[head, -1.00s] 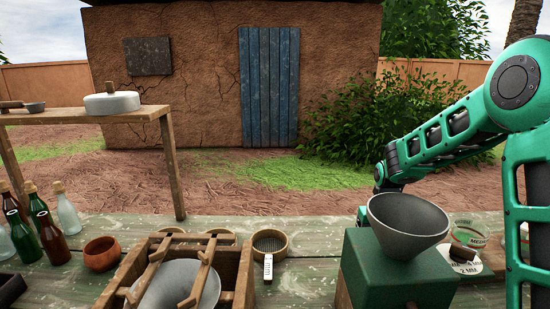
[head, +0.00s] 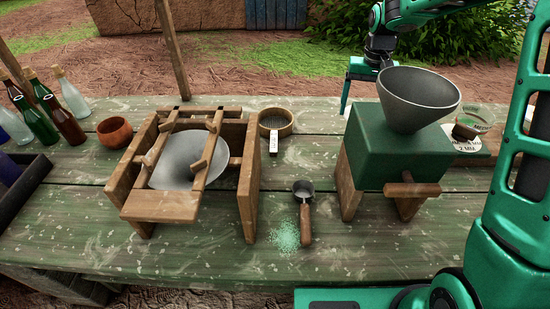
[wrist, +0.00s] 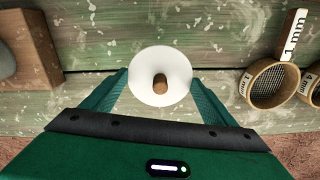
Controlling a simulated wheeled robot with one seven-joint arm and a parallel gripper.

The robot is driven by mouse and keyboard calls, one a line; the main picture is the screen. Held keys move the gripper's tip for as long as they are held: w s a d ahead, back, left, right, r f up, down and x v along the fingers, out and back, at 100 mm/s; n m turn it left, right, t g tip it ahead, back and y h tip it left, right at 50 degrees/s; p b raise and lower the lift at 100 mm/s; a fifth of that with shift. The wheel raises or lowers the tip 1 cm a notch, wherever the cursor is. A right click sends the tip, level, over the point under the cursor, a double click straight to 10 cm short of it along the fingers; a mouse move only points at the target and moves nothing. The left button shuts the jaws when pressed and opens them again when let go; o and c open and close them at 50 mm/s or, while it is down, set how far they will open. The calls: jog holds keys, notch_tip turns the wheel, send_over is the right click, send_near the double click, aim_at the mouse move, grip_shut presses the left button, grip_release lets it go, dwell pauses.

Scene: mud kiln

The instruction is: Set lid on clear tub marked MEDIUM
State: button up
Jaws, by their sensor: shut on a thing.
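The lid (wrist: 146,88) is a white disc with a brown knob, between the green fingers of my gripper (wrist: 160,74) in the wrist view. My gripper is shut on it, with a finger at either side. In the head view my gripper (head: 347,92) is at the table's far edge, partly behind the green mill, and the lid is hidden. The clear tub marked MEDIUM (head: 473,121) stands at the right behind the mill, partly covered by its hopper. The tub is well to the right of my gripper. Its rim is only partly visible.
The green mill (head: 395,150) with its grey hopper (head: 420,98) stands between the head camera and my gripper. Sieves (head: 276,122), a wooden frame with a bowl (head: 190,155), a scoop (head: 304,205) and spilled green grains (head: 286,236) are on the table. Bottles (head: 40,118) stand left.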

jog(key=s+a+r+n, duration=0.1)
jog(key=s+a+n, duration=0.1)
jog(key=s+a, duration=0.45)
jog(key=n, duration=0.3)
send_over(307, 167)
notch_tip(307, 167, down, 4)
jog(key=shift+d+f, duration=0.1)
jog(key=shift+f, duration=2.45)
jog(key=shift+f, duration=0.1)
jog(key=o, duration=1.1)
